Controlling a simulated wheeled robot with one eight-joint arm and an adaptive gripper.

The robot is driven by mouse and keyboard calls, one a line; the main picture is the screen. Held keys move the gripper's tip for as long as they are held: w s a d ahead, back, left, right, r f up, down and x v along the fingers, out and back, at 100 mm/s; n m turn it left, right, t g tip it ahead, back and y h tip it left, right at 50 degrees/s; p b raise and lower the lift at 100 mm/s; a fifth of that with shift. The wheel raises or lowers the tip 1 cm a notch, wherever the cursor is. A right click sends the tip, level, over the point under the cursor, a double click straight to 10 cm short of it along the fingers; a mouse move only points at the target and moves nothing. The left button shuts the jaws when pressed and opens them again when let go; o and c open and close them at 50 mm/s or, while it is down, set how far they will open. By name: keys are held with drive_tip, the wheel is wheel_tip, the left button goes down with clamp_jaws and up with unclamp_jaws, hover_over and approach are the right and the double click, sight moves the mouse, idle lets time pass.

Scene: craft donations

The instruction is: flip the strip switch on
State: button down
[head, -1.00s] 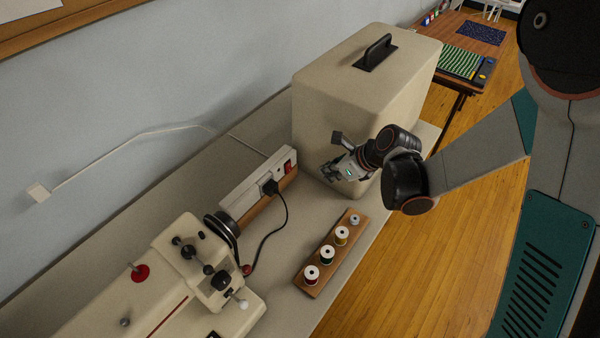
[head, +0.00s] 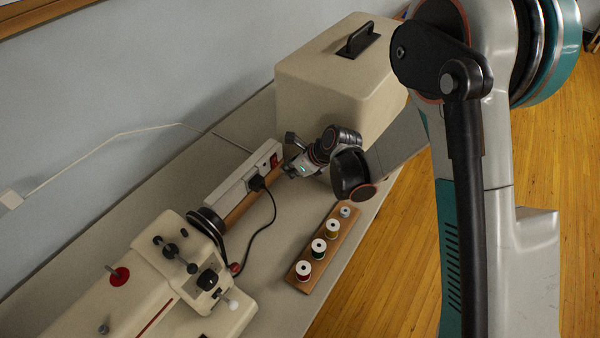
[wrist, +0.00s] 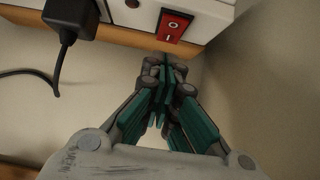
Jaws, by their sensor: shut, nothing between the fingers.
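The power strip (head: 232,176) is white and mounted on a wooden block on the table near the wall. Its red rocker switch (head: 275,160) is at the strip's far right end. The switch also shows in the wrist view (wrist: 173,27), with a white ring and a white bar marked on it. My gripper (head: 287,172) is shut and empty, close to the switch end of the strip. In the wrist view its fingertips (wrist: 166,62) point at the area just below the switch. I cannot tell whether they touch the block.
A black plug (head: 257,183) with a cord sits in the strip. A cream sewing machine (head: 140,290) stands at the front left. A beige case (head: 325,90) stands behind my gripper. A wooden rack (head: 325,247) holds several thread spools at the table's front edge.

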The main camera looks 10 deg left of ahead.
drive_tip(key=shift+w+a, duration=0.25)
drive_tip(key=shift+a, duration=0.35)
drive_tip(key=shift+f, duration=0.1)
drive_tip(key=shift+w+a+f+b, duration=0.15)
drive_tip(key=shift+a+f+b, duration=0.1)
drive_tip(key=shift+b, duration=0.2)
drive_tip(key=shift+r, duration=0.3)
drive_tip(key=shift+r+p, duration=0.4)
drive_tip(key=shift+r, duration=0.25)
